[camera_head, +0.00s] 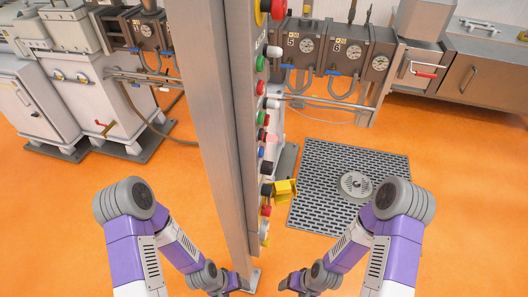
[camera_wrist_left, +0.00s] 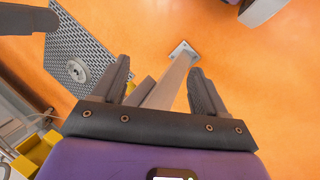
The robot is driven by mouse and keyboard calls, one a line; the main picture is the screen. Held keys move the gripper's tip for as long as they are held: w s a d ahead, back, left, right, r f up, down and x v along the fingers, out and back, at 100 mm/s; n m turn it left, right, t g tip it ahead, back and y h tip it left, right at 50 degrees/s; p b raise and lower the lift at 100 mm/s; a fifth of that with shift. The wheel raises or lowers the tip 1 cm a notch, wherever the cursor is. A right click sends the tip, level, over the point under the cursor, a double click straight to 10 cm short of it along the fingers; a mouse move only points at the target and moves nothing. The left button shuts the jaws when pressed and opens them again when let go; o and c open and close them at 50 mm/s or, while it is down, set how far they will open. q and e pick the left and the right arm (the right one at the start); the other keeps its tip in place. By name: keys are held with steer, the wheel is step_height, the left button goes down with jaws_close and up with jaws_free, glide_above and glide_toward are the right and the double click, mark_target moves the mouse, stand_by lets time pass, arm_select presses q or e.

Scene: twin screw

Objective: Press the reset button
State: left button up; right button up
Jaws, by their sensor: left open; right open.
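A tall grey control panel post (camera_head: 212,110) stands in the centre of the head view, seen nearly edge-on. A column of buttons sticks out from its right side, including a green button (camera_head: 261,64), a red button (camera_head: 260,88) and a blue button (camera_head: 261,153). No label readable as reset shows. My left gripper (camera_head: 236,284) is low, left of the post's foot. In the left wrist view my left gripper (camera_wrist_left: 160,85) is open, with the post between or beyond its fingers. My right gripper (camera_head: 288,284) is low, right of the post; its fingers are hardly visible.
A yellow guard (camera_head: 283,188) juts from the panel's right side beside a black button (camera_head: 266,190). A floor grate (camera_head: 325,190) with a round drain lies to the right. Machines with gauges (camera_head: 345,50) and cabinets line the back. Orange floor is open on both sides.

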arm_select(q)
jaws_close()
stand_by(0.3)
stand_by(1.3)
